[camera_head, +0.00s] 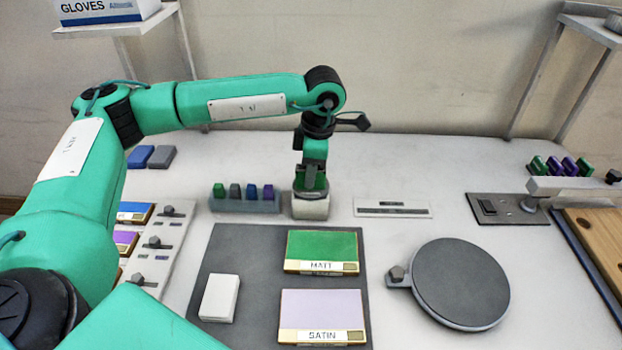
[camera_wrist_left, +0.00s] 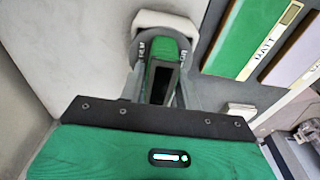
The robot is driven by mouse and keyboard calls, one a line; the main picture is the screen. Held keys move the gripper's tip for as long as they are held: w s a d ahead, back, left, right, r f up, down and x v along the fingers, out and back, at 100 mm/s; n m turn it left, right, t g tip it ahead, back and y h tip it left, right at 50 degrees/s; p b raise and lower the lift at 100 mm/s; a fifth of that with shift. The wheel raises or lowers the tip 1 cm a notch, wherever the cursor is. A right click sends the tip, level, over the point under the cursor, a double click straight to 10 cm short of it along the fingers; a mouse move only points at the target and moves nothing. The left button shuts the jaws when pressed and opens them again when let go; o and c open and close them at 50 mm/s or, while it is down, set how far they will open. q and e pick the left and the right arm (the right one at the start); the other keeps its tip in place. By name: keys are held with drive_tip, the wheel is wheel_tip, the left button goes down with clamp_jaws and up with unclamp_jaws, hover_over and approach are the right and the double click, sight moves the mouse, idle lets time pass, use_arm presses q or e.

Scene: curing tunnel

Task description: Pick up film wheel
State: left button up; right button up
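My left gripper (camera_head: 311,190) points straight down over a small white stand (camera_head: 310,208) behind the grey mat. A green block with a dark face (camera_wrist_left: 165,75) sits between its fingers in the left wrist view. Around it shows part of a grey rounded piece with small markings (camera_wrist_left: 141,48), which looks like the film wheel, in front of the white stand (camera_wrist_left: 165,22). The fingers lie close along both sides of the green block; whether they press on it I cannot tell. Most of the wheel is hidden. My right gripper is not in view.
A rack of coloured pieces (camera_head: 245,205) stands just left of the white stand. The grey mat (camera_head: 220,262) holds a green MATT panel (camera_head: 321,248), a SATIN panel (camera_head: 321,308) and a white block (camera_head: 219,298). A round dark turntable (camera_head: 460,283) is at right.

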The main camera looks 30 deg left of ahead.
use_arm(q)
drive_tip(key=c, duration=0.6)
drive_tip(key=shift+r, duration=0.1)
